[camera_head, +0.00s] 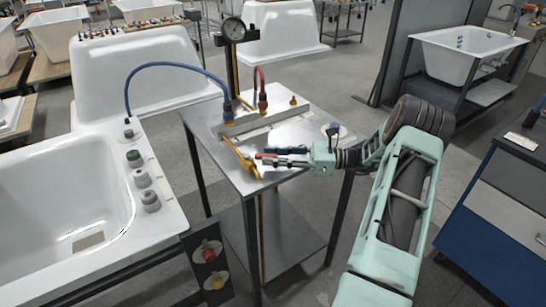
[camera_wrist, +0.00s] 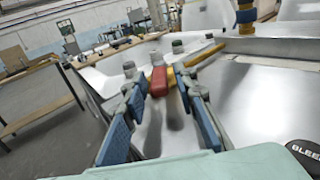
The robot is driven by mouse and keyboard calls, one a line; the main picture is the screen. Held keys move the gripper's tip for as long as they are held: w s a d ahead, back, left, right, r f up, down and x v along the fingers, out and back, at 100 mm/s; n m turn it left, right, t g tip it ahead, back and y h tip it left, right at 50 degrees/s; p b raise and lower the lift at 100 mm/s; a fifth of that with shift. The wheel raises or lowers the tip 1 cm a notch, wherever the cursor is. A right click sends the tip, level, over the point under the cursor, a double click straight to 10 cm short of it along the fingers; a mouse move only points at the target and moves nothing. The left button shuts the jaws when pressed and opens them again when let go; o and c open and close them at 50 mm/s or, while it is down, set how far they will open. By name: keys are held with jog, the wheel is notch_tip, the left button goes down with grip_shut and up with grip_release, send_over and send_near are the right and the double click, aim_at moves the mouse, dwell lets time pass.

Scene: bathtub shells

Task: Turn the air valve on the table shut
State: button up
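The metal table (camera_head: 195,120) carries a rail with hose fittings and a yellow pipe (camera_head: 238,152) that runs along its near left part. A red valve lever (camera_wrist: 158,80) shows in the wrist view beside the yellow pipe (camera_wrist: 203,56). My gripper (camera_head: 268,156) reaches in from the right, low over the table's near edge. In the wrist view its two blue-padded fingers (camera_wrist: 158,88) stand apart, one on each side of the red lever. A small gap shows at the right finger; contact at the left finger is unclear.
A blue hose (camera_head: 165,66) arches left to the white tub (camera_head: 60,170). A red and yellow button panel (camera_head: 208,262) hangs by the tub. A round dark tag (camera_wrist: 306,160) lies on the table.

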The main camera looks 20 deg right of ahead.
jog(key=shift+s, duration=0.1)
jog(key=v, duration=1.2)
jog(key=shift+c, duration=0.3)
